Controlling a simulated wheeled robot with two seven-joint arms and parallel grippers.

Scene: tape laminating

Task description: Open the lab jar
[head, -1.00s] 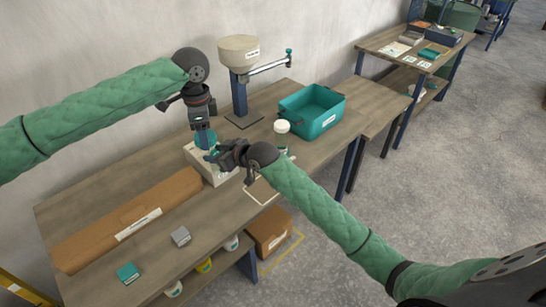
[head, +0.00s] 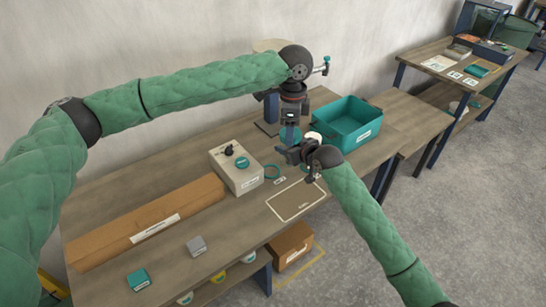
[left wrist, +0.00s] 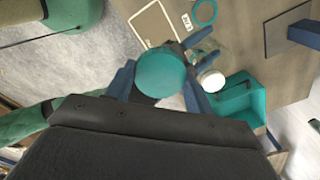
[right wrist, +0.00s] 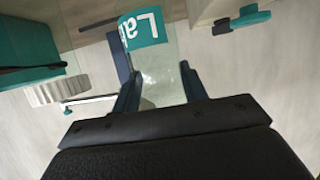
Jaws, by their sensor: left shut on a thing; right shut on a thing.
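The clear lab jar (right wrist: 155,62) carries a teal label starting "La" in the right wrist view. My right gripper (right wrist: 158,82) is shut on its body. A round teal lid (left wrist: 162,70) sits between the fingers of my left gripper (left wrist: 157,84), which is shut on it. In the head view my left gripper (head: 290,137) points down from above, close over my right gripper (head: 287,153). The hands hide most of the jar there, and I cannot tell whether the lid still touches it.
A pale box (head: 236,180) with a black knob stands left of the grippers. A teal ring (head: 271,173) and a white-outlined area (head: 297,203) lie on the bench. A white-lidded jar (left wrist: 210,78) and a teal bin (head: 347,130) are close on the right. A long cardboard box (head: 110,242) lies left.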

